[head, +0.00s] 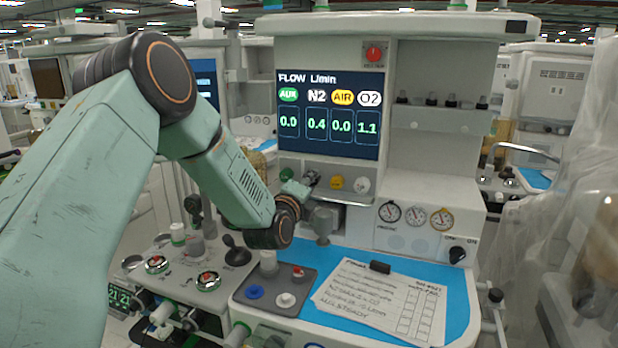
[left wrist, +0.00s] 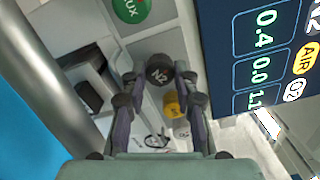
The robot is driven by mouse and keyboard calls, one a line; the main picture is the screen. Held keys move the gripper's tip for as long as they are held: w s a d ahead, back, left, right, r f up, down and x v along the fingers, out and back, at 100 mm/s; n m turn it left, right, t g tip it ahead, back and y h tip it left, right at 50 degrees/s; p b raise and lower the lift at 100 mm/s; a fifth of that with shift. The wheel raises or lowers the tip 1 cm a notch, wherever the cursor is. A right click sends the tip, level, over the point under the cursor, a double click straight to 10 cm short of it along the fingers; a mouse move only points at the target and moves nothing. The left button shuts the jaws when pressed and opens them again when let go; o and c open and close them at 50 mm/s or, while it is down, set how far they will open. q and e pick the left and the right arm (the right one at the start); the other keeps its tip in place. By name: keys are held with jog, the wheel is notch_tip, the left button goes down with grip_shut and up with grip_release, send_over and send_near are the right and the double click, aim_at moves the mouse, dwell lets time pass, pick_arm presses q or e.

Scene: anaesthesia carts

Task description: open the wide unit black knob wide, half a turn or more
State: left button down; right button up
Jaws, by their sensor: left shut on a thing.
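The black knob, marked N2 in the left wrist view (left wrist: 160,71), sits in a row of flow knobs under the screen of the wide unit (head: 438,215). My left gripper (left wrist: 160,80) has its two fingers on either side of this knob and is shut on it. In the head view my left gripper (head: 302,186) reaches the knob row from the left, and the black knob (head: 312,177) is partly hidden by it. The flow screen (head: 329,114) reads 0.4 under N2, 1.1 under O2, and 0.0 under AUX and AIR. My right gripper is in neither view.
A green knob (head: 286,174) is left of the black knob; a yellow knob (head: 337,182) and a white knob (head: 362,185) are to its right. A clear plastic sheet (head: 560,190) hangs at right.

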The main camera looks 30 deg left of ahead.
pick_arm(q)
jog(key=m+b, duration=0.6)
jog(key=m, duration=0.7)
jog(key=m+b, duration=0.6)
jog(key=m, duration=0.8)
jog(key=shift+r+m, duration=0.2)
jog(key=shift+m, duration=0.1)
dwell(1.3)
jog(key=shift+b, duration=0.3)
